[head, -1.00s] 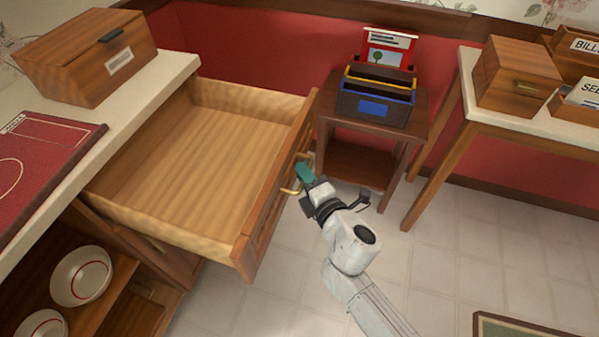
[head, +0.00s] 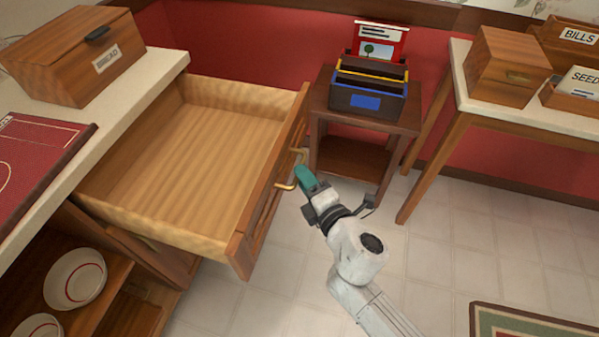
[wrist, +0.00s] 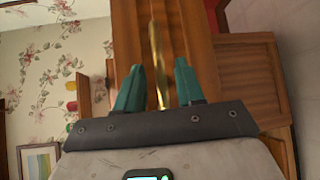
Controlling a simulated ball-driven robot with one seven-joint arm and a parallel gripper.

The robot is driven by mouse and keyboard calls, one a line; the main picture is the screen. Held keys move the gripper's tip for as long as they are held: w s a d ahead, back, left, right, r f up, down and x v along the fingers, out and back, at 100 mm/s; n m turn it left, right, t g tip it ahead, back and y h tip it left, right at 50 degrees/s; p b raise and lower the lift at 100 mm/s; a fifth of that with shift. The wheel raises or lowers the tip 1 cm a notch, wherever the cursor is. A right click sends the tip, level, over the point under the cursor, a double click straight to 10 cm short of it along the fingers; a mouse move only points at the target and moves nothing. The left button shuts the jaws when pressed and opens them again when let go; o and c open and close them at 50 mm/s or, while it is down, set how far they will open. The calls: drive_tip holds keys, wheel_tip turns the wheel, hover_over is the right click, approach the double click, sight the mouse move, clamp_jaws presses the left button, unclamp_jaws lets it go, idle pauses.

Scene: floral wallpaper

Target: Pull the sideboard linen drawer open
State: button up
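The linen drawer (head: 200,165) is pulled far out of the sideboard (head: 150,82). It is wooden and looks empty inside. Its brass handle (head: 284,186) is on the front face, and it also shows in the wrist view (wrist: 156,50). My gripper (head: 305,178) has teal fingertips and is just off the drawer front, at the handle. In the wrist view my gripper (wrist: 160,82) has its fingers apart, with the brass handle lying between them and visible gaps on both sides. The head view hides one finger behind the other.
A small side table (head: 400,123) with a dark file box (head: 365,102) stands behind the drawer's front. A cream-topped table (head: 470,107) is at the right. Bowls (head: 75,286) sit on a shelf below the drawer.

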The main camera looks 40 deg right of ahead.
drive_tip(key=b+v, duration=0.1)
drive_tip(key=v, duration=0.6)
drive_tip(key=shift+s, duration=0.1)
idle(0.4)
drive_tip(key=s+d+f+m+g+h+p, duration=0.25)
drive_tip(key=s+d+m+g+p, duration=0.3)
drive_tip(key=d+m+g, duration=0.55)
drive_tip(key=s+a+f+m+g+y+p, duration=0.1)
drive_tip(key=s+a+m+g+y+p, duration=0.2)
drive_tip(key=s+a+m, duration=0.4)
drive_tip(key=s+a+g+y, duration=0.1)
drive_tip(key=s+a+y, duration=0.1)
drive_tip(key=s, duration=0.2)
drive_tip(key=shift+a+f, duration=0.2)
